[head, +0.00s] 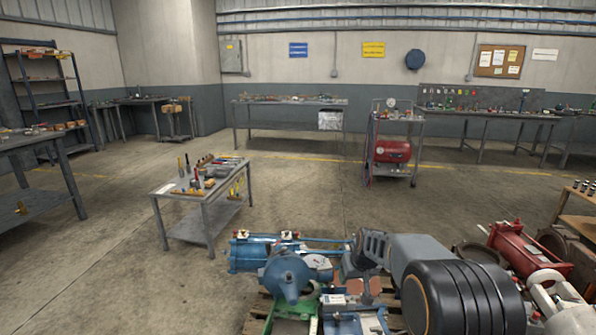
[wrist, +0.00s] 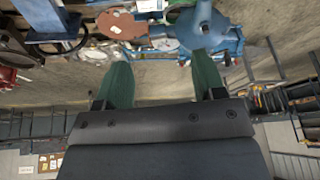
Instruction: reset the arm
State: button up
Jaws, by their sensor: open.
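My gripper (wrist: 161,70) shows in the wrist view with its two green fingers spread well apart. It is open, and nothing sits between the fingers. Beyond the fingertips, the wrist view shows the blue machine part (wrist: 203,25) and other parts of the pallet load. In the head view my arm reaches in from the lower right over the load, and its fingers cannot be made out there. The blue machine part (head: 288,272) stands on the wooden pallet (head: 256,305), left of my arm.
A red cylinder part (head: 515,247) lies right of my arm. A small metal table (head: 205,195) with tools stands left of the pallet. A cart (head: 393,145) with a red tank and several workbenches line the back. The floor between is open.

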jog(key=s+r+m+h+p, duration=0.1)
jog(key=s+r+p, duration=2)
jog(key=s+r, duration=0.6)
notch_tip(320, 180, up, 5)
jog(key=shift+s+a+f+m+p, duration=0.1)
jog(key=shift+s+a+m+p, duration=0.2)
jog(key=shift+m+p, duration=0.1)
